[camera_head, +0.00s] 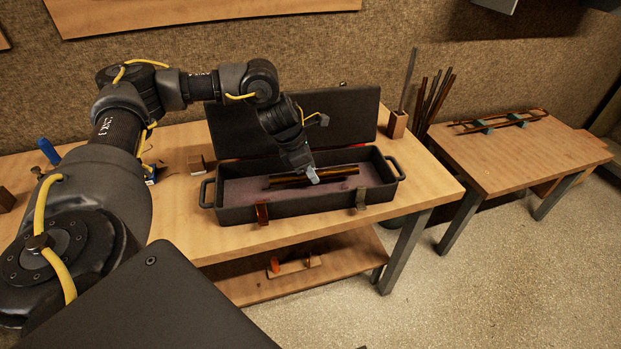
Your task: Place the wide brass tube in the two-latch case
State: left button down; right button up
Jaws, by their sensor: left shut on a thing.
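The two-latch case (235,214) is a long black box on the wooden table, with its lid (350,113) open against the back. Two latches show on its front, a copper-coloured one (262,213) and a duller one (360,199). A dark brass tube (335,172) lies lengthwise within the case's outline, over the pinkish lining. My left gripper (313,177) reaches down into the case and is shut on the brass tube. I cannot tell whether the tube rests on the lining or is held just above it. My right gripper is not in view.
A wooden block holder (396,124) stands right of the lid, with dark rods (433,98) behind. A second table (515,155) at right carries tubes on a rack (500,122). Small blocks (197,163) and a blue-handled tool (48,151) lie at left.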

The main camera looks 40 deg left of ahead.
pick_arm(q)
notch_tip(320, 180, down, 3)
jog(key=shift+d+r+p, duration=0.1)
jog(key=shift+p, duration=0.25)
jog(key=shift+w+f, duration=0.1)
jog(key=shift+f, duration=0.15)
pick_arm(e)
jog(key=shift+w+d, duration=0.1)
pick_arm(q)
jog(key=shift+f, duration=0.1)
jog(key=c, duration=1.2)
grip_release()
jog(key=shift+o, duration=0.2)
